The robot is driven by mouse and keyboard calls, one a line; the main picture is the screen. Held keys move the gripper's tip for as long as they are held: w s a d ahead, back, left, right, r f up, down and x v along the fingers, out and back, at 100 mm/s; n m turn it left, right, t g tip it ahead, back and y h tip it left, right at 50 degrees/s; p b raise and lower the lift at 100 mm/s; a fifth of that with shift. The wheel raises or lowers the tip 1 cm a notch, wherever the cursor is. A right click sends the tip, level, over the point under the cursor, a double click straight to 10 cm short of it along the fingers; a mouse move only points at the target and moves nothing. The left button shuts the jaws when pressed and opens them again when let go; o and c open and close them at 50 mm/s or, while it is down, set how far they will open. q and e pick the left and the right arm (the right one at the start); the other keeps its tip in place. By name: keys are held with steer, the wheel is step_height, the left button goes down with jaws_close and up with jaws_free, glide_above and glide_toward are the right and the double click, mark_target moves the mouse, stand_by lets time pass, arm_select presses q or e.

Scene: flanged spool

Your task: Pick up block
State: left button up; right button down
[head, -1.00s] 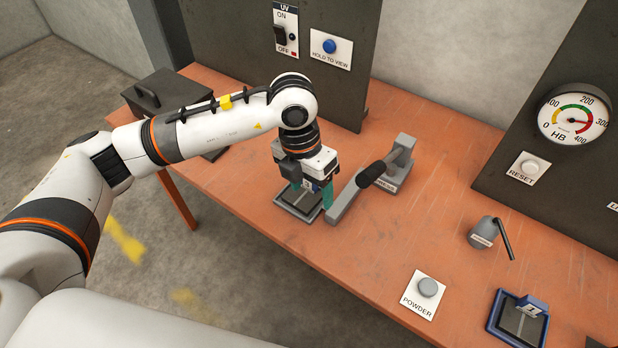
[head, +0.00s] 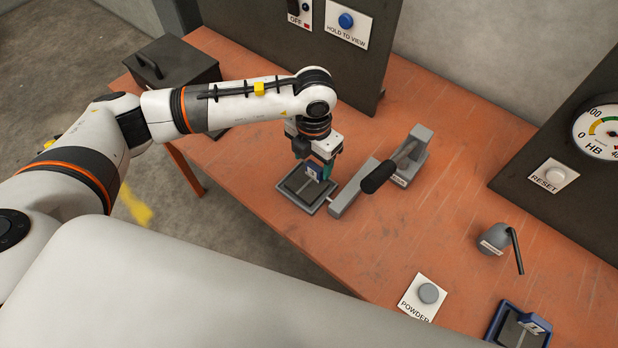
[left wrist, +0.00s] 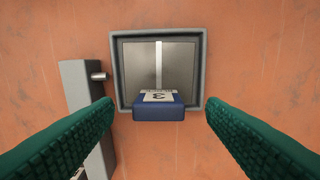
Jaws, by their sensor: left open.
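A blue block (left wrist: 158,111) with a white label reading 3 sits at the near edge of a grey square tray (left wrist: 115,62) in the left wrist view. In the head view the block (head: 314,172) shows at the far edge of the tray (head: 290,202), partly behind my gripper. My left gripper (head: 322,166) is above the tray. In the left wrist view its green fingers (left wrist: 158,118) are wide apart, one on each side of the block, with a gap on both sides. My right gripper is not in view.
A grey lever fixture (head: 350,200) with a black handle stands close beside the tray. A powder button (head: 428,293), a small grey can (head: 492,240) and a blue tray (head: 494,330) are at the right. A black lidded box (head: 165,65) is at the back left.

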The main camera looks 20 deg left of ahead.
mark_target(313, 167)
arm_select(q)
step_height(313, 167, down, 4)
steer(key=shift+d+r+p, duration=0.1)
steer(key=shift+r+p, duration=0.05)
steer(key=shift+p, duration=0.2)
steer(key=shift+f, duration=0.35)
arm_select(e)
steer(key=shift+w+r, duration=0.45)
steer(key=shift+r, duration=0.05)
arm_select(q)
steer(key=shift+c, duration=0.4)
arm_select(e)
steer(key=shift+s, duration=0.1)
